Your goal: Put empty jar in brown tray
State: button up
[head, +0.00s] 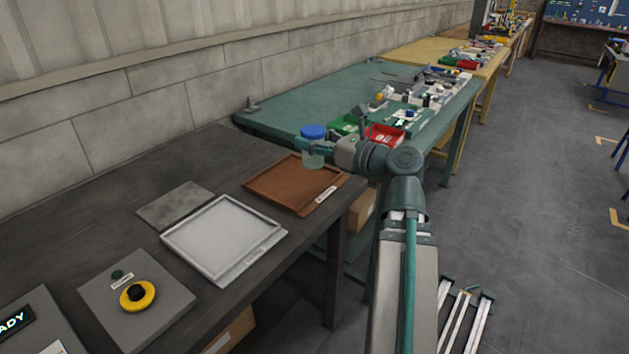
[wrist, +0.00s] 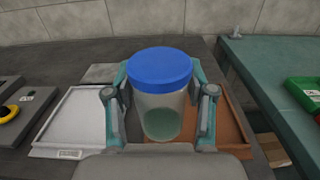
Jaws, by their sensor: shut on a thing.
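A clear jar with a blue lid (head: 313,132) is held in my gripper (head: 306,148) above the right part of the brown tray (head: 268,184). In the wrist view the jar (wrist: 163,92) stands upright between the two fingers of my gripper (wrist: 160,105), which are shut on its sides. Something pale green shows in the lower part of the jar; I cannot tell whether it is contents or what lies behind. The brown tray (wrist: 233,128) shows behind and right of the jar in the wrist view, partly hidden by jar and gripper. Its visible floor is bare.
A white tray (head: 222,240) lies left of the brown tray, with a grey plate (head: 175,205) behind. A panel with a yellow-ringed black button (head: 137,295) is nearer. A green table (head: 300,95) with red (head: 384,135) and green bins (head: 345,124) stands beyond.

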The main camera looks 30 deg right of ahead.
jog(key=shift+w+d, duration=0.2)
jog(key=shift+d, duration=0.05)
jog(key=w+f+p, duration=0.8)
jog(key=w+p, duration=0.1)
jog(key=w+d+f+p, duration=0.1)
jog(key=w+f+p, duration=0.3)
jog(key=p, duration=0.1)
jog(key=shift+w, duration=0.35)
jog(key=shift+f, duration=0.5)
